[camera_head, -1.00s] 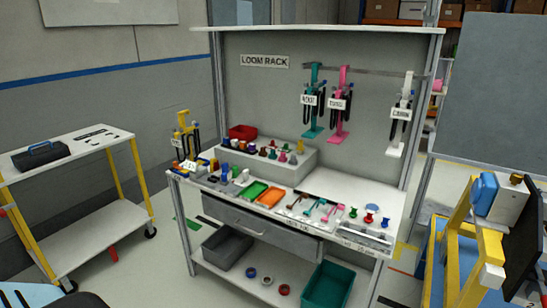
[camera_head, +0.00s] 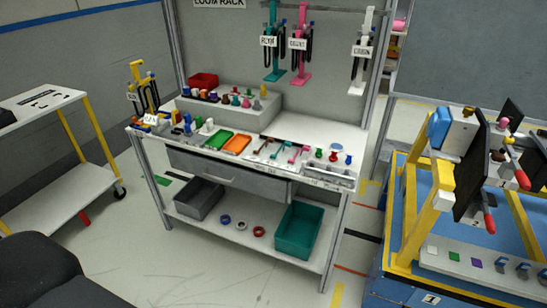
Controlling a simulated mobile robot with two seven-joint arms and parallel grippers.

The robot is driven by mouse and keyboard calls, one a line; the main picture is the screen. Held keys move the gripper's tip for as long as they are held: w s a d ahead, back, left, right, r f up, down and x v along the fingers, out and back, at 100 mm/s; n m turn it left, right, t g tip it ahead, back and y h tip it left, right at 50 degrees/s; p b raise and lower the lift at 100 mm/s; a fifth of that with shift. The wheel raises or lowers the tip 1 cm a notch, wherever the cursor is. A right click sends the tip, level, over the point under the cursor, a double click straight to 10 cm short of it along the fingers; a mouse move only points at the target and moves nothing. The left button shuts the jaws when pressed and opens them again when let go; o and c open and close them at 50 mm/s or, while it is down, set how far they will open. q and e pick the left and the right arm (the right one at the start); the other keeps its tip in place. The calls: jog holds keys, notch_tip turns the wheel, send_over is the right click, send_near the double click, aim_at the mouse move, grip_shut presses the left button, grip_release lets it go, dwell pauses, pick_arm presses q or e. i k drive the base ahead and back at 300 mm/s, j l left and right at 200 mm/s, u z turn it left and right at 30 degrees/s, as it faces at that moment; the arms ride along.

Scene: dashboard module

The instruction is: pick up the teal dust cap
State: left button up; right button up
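A small teal cap (camera_head: 235,101) stands in a row of coloured caps on the grey raised step at the back of the workbench. It looks like the teal dust cap, but it is too small to make out its details. Neither of my grippers shows in the head view.
The workbench (camera_head: 330,135) holds a red bin (camera_head: 203,80), a green tray (camera_head: 218,140), an orange tray (camera_head: 237,144) and several small tools. Its lower shelf carries a grey bin (camera_head: 199,198) and a teal bin (camera_head: 298,231). A white cart (camera_head: 60,205) stands left, a blue-yellow station (camera_head: 440,220) right. Floor in front is clear.

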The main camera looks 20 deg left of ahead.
aim_at(235, 101)
jog(key=i+j+z, duration=0.2)
jog(key=j+z, duration=0.25)
jog(key=j, duration=1.15)
jog(key=j+z, duration=0.45)
jog(key=j, duration=1.1)
jog(key=k, duration=0.1)
